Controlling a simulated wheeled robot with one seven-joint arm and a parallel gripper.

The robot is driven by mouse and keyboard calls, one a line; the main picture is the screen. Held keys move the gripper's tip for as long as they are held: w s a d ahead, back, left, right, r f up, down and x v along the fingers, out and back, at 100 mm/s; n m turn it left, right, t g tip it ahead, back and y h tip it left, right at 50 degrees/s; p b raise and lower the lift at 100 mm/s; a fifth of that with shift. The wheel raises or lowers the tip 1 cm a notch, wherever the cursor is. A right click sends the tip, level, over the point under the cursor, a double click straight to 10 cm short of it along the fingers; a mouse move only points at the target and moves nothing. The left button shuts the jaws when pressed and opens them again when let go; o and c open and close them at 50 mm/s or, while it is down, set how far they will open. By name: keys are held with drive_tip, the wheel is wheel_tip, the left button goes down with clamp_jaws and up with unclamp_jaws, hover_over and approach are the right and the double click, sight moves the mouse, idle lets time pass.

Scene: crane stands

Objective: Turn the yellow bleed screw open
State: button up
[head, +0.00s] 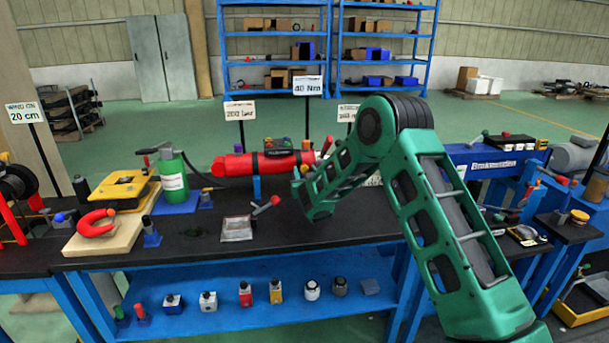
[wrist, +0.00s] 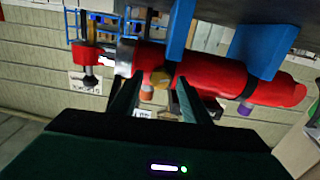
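The yellow bleed screw (wrist: 160,78) is a small round yellow knob on the red cylinder (wrist: 215,77) in the wrist view. My gripper (wrist: 156,88) is open, with one dark finger on each side of the screw. A gap shows between each finger and the screw. I cannot tell how far the fingertips reach along it. In the head view the red cylinder (head: 262,163) lies across the back of the black bench.
Blue supports (wrist: 258,45) hold the cylinder. A purple knob (wrist: 230,97) sits along it.

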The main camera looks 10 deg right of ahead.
drive_tip(key=s, duration=1)
drive_tip(key=shift+s, duration=0.25)
drive_tip(key=s+d+r+m+g+h, duration=0.2)
drive_tip(key=s+d+h, duration=0.1)
drive_tip(key=d, duration=0.6)
drive_tip(key=s+d+r+m+g+h, duration=0.2)
drive_tip(key=s+d+r+g+h, duration=0.1)
drive_tip(key=d, duration=0.7)
drive_tip(key=s+d+m+g, duration=0.2)
drive_tip(key=s+d+g, duration=0.3)
drive_tip(key=s+d, duration=0.8)
drive_tip(key=s+a+g+y, duration=0.2)
drive_tip(key=s, duration=1.1)
drive_tip(key=s+a+g+y, duration=0.2)
drive_tip(key=s+a+g, duration=0.1)
drive_tip(key=s, duration=1)
drive_tip(key=s+a+g+y, duration=0.2)
drive_tip(key=s+g, duration=0.1)
drive_tip(key=s, duration=1)
drive_tip(key=shift+a+m, duration=0.35)
drive_tip(key=shift+m, duration=0.05)
